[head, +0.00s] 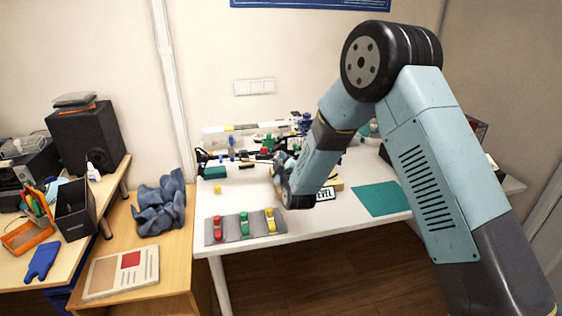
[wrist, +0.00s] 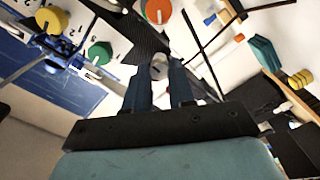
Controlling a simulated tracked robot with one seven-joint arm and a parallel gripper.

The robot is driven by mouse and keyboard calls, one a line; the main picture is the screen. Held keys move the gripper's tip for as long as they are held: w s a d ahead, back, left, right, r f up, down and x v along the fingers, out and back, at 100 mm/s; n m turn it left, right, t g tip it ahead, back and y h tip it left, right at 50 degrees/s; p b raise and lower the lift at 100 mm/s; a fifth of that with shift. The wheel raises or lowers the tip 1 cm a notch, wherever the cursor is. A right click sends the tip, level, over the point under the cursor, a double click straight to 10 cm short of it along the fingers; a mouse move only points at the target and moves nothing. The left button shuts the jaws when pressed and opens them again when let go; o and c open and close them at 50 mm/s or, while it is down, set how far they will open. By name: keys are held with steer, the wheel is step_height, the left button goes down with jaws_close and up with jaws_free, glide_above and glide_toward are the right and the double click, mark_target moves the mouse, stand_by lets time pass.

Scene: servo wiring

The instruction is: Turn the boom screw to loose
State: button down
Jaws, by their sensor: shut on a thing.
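The screw (wrist: 159,66) shows in the wrist view as a small pale grey round head between my fingertips. Its marking and turn position are too small to read. My gripper (wrist: 158,75) has its two dark blue fingers closed on either side of it. In the head view my gripper (head: 281,163) is over the white table (head: 232,192), partly hidden behind my own arm, and the screw cannot be made out there.
In the wrist view an orange knob (wrist: 157,10), a green knob (wrist: 100,52) and a yellow knob (wrist: 52,20) stand close by, with thin black rods to the right. In the head view a grey strip (head: 233,235) holds coloured pieces at the front; a green mat (head: 380,199) lies right.

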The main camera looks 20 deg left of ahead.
steer(key=shift+s+f+m, duration=0.1)
steer(key=shift+m, duration=0.8)
steer(key=c, duration=0.9)
jaws_free()
steer(key=shift+c, duration=0.2)
steer(key=v, duration=1.3)
steer(key=shift+s+d, duration=0.2)
steer(key=shift+s, duration=0.1)
